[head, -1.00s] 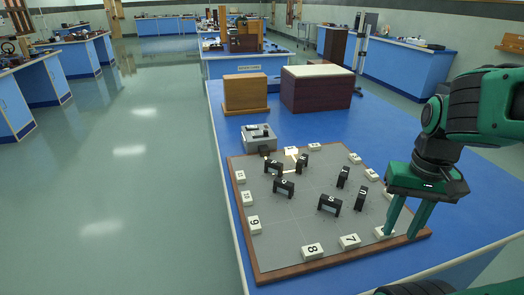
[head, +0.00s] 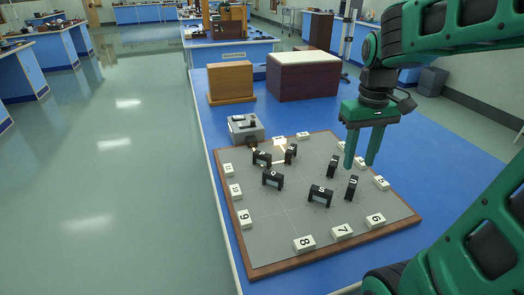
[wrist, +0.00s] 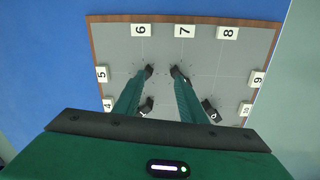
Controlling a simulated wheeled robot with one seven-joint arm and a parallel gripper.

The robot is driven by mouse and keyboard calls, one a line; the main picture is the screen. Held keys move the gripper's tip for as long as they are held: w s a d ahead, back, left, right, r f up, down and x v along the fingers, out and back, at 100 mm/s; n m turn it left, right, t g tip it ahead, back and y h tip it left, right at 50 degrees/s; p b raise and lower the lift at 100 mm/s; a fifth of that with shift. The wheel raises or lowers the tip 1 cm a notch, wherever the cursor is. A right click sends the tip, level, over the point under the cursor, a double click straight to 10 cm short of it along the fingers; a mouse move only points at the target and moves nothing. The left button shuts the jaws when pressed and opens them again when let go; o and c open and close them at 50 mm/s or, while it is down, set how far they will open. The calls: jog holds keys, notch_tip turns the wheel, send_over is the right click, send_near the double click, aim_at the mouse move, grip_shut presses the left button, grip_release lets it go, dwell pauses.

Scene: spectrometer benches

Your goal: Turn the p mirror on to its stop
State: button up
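Several small black mirrors on stands sit on a grey board (head: 300,225) with a wooden rim. Their letters are too small to read surely, so I cannot tell which is the p mirror. Right of centre are a front mirror (head: 321,195), a mirror marked like a U (head: 351,188) and one behind it (head: 332,167). Further left are three more, including the left front one (head: 273,180). My gripper (head: 359,166) is open and empty, pointing down above the board's right side. In the wrist view my gripper's fingers (wrist: 160,82) hang apart, partly hiding dark mirrors.
White number blocks, such as 8 (head: 304,243) and 7 (head: 341,232), line the board's edge. A grey box (head: 245,130) stands at its back left. A wooden box (head: 231,82) and a dark red box (head: 303,77) stand behind. The blue bench top right of the board is clear.

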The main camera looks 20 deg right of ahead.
jog(key=w+a+n, duration=0.5)
jog(key=w, duration=0.8)
jog(key=n, duration=0.6)
send_near(262, 153)
jog(key=shift+m, duration=0.3)
notch_tip(262, 153, down, 8)
jog(key=shift+s+d+f, duration=0.1)
jog(key=shift+s+f, duration=0.05)
jog(key=shift+f, duration=0.05)
grip_shut()
